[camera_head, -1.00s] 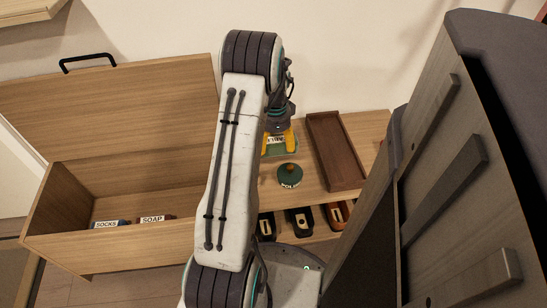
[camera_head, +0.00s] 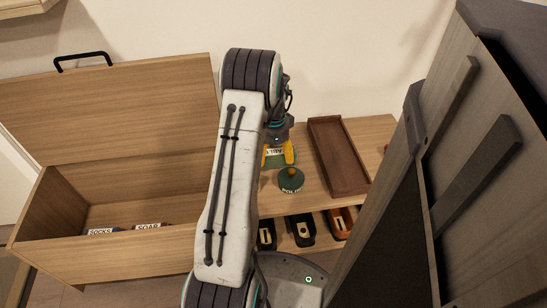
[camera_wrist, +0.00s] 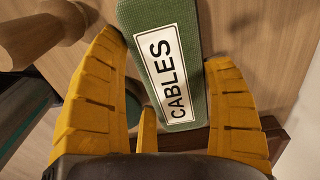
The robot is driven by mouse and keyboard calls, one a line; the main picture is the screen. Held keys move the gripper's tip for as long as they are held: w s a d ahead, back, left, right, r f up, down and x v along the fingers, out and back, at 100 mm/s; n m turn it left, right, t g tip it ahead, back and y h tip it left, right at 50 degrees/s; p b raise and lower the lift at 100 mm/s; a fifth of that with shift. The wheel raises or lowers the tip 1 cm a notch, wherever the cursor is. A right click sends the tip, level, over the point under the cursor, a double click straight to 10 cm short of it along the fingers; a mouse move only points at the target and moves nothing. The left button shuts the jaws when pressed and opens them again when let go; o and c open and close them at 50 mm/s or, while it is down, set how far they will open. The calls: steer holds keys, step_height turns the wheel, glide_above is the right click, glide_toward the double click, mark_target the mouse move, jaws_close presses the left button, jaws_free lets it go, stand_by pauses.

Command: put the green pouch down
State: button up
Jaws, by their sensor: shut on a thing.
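The green pouch (camera_wrist: 188,40) with a white CABLES label sits between the yellow fingers of my gripper (camera_wrist: 165,100) in the wrist view. In the head view, the pouch (camera_head: 274,161) shows partly beside my arm, under my gripper (camera_head: 278,153), over the wooden bench top (camera_head: 308,205). My gripper is shut on the pouch. My arm hides part of the pouch, and I cannot tell whether the pouch touches the bench.
A round green POLISH tin (camera_head: 291,182) stands just in front of the pouch. A brown tray (camera_head: 342,160) lies to the right. Shoes (camera_head: 301,231) sit on the shelf below. An open wooden chest (camera_head: 110,260) is at left, with SOCKS and SOAP items. A grey cabinet (camera_head: 465,190) stands at right.

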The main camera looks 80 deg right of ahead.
mark_target(273, 154)
steer(key=shift+f, duration=0.1)
steer(key=o, duration=1.2)
step_height(273, 154, up, 12)
steer(key=p, duration=0.7)
steer(key=shift+p, duration=0.3)
